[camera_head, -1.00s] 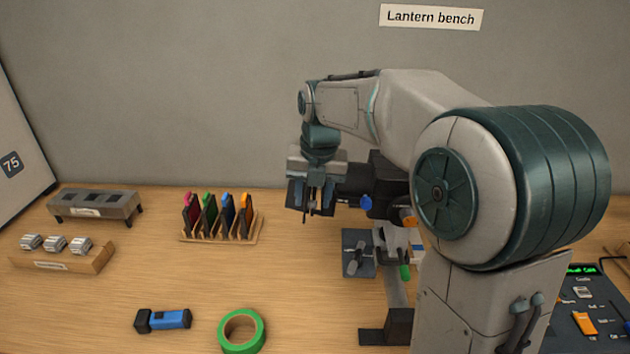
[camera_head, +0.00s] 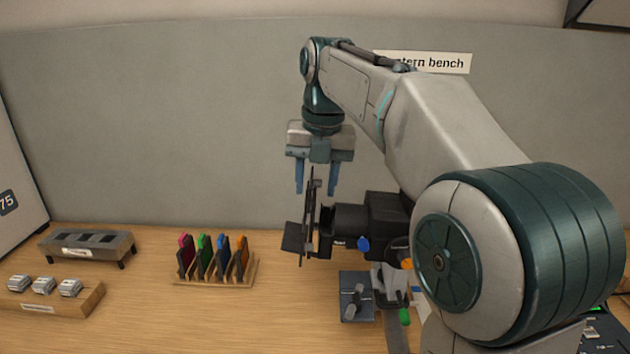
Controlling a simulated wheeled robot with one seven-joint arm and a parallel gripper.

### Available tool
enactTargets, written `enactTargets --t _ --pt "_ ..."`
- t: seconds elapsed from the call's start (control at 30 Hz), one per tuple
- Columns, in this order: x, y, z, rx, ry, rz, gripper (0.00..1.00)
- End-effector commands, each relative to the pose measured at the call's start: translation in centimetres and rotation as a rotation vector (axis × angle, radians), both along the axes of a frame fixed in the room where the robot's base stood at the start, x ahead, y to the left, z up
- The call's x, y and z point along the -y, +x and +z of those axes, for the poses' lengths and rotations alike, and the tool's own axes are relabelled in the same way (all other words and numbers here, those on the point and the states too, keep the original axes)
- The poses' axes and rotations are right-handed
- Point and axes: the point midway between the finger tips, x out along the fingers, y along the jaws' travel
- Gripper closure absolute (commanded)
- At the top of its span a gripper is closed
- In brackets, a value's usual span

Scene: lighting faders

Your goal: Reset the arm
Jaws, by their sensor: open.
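My gripper (camera_head: 316,178) points straight down at the end of my raised arm, above the bench. The fingers look clear of the lantern body; whether the right finger is in front of or behind the plate's top I cannot tell. My arm hides part of the lantern's right side.
A wooden rack (camera_head: 215,281) holds several coloured-tab filters at left centre. A grey slotted stand (camera_head: 87,246) and a wooden block with three metal pieces (camera_head: 50,301) are at far left. A small dark switch box (camera_head: 356,297) sits under the lantern. A control panel (camera_head: 603,335) is at lower right.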

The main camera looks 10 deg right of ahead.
Motion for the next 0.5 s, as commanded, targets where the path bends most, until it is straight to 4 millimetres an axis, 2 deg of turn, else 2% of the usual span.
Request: enactTargets --t 0.27,0.37,0.5 --pt "0.0 0.0 0.0 0.000 0.000 0.000 0.59" --pt "0.0 -0.7 -0.5 0.001 0.000 -0.103 0.59" --pt "0.2 -2.3 -1.6 0.003 0.008 -0.350 0.59"
